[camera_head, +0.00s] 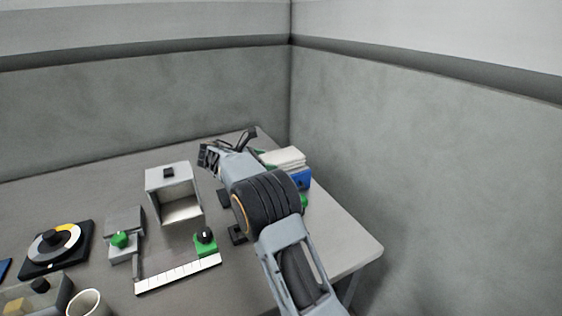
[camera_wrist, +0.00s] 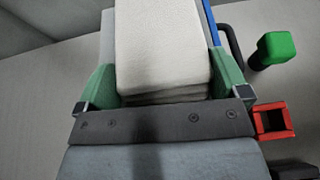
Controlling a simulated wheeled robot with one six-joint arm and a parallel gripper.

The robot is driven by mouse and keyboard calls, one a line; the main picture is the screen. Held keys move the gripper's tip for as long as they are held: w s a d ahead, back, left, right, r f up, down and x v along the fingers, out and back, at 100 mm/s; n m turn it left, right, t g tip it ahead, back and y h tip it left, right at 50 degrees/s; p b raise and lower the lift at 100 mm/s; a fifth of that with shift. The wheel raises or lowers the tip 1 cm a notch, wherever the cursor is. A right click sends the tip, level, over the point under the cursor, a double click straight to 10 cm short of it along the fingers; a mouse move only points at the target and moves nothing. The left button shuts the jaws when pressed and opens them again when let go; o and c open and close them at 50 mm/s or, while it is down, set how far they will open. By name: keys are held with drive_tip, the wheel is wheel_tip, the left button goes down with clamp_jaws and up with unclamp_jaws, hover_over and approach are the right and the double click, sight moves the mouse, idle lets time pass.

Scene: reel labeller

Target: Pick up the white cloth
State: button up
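The white cloth (camera_head: 287,156) is a folded, layered stack at the right of the table, beside the corner walls. In the wrist view the cloth (camera_wrist: 162,45) fills the upper middle, its layered near edge close to the dark palm bar. My gripper (camera_wrist: 164,78) has green fingers wide apart, one along each side of the cloth. Whether they touch it I cannot tell. In the head view my gripper (camera_head: 264,155) is mostly hidden behind my arm, at the cloth's left side.
A blue object (camera_head: 304,181) lies by the cloth. A green knob (camera_wrist: 274,48) and a red bracket (camera_wrist: 273,121) are right of it in the wrist view. A grey box (camera_head: 172,190), a dial (camera_head: 55,243) and a cup (camera_head: 87,303) stand further left. The back-left table is clear.

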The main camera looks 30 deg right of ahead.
drive_tip(key=c, duration=0.4)
drive_tip(key=shift+o, duration=0.2)
drive_tip(key=shift+r, duration=0.15)
